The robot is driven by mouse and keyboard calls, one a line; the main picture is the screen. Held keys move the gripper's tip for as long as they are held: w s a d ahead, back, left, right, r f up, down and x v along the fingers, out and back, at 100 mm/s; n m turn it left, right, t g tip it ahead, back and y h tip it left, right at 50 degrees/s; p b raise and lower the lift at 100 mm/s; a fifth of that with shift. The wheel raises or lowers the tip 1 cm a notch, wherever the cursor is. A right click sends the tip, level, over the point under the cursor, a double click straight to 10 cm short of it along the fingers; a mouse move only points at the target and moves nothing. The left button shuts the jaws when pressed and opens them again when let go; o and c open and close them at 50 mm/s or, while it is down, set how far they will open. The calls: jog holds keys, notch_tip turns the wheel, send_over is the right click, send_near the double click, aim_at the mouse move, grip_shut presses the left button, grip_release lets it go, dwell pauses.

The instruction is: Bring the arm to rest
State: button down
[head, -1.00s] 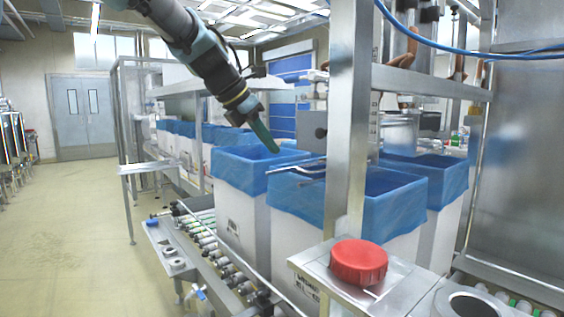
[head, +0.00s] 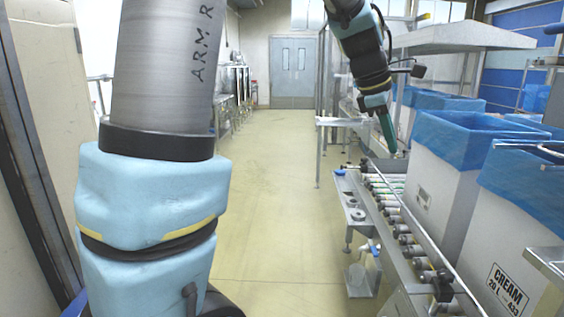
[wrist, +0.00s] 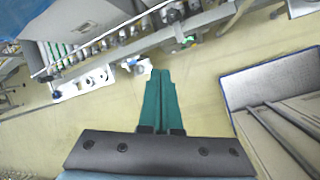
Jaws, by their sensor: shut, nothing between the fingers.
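My gripper (head: 387,128) has green fingers and points down beside the roller conveyor, left of the lined boxes in the head view. In the wrist view my gripper (wrist: 161,76) shows its two green fingers pressed together with nothing between them. Below the fingertips are pale floor and the conveyor's edge. The dark wrist of my arm (head: 368,62) hangs from the top of the head view. My large upper arm link, marked "ARM R", fills the left of the head view.
A metal rail (head: 420,230) runs along the conveyor. The floor (head: 280,200) is clear towards the grey double doors (head: 293,70). A blue-edged panel (wrist: 270,80) lies right of the fingers in the wrist view.

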jog(key=a+f+m+y, duration=0.1)
jog(key=a+f+m, duration=0.3)
jog(key=a, duration=0.5)
jog(key=a+f+m+y, duration=0.2)
jog(key=a+f, duration=0.4)
jog(key=a, duration=0.2)
jog(key=s+a+f+m+y, duration=0.1)
jog(key=s+a+f+m, duration=0.2)
jog(key=a, duration=0.4)
jog(key=s+a+f+m, duration=0.4)
jog(key=a+f, duration=0.1)
jog(key=a, duration=0.2)
jog(key=shift+s+y, duration=0.4)
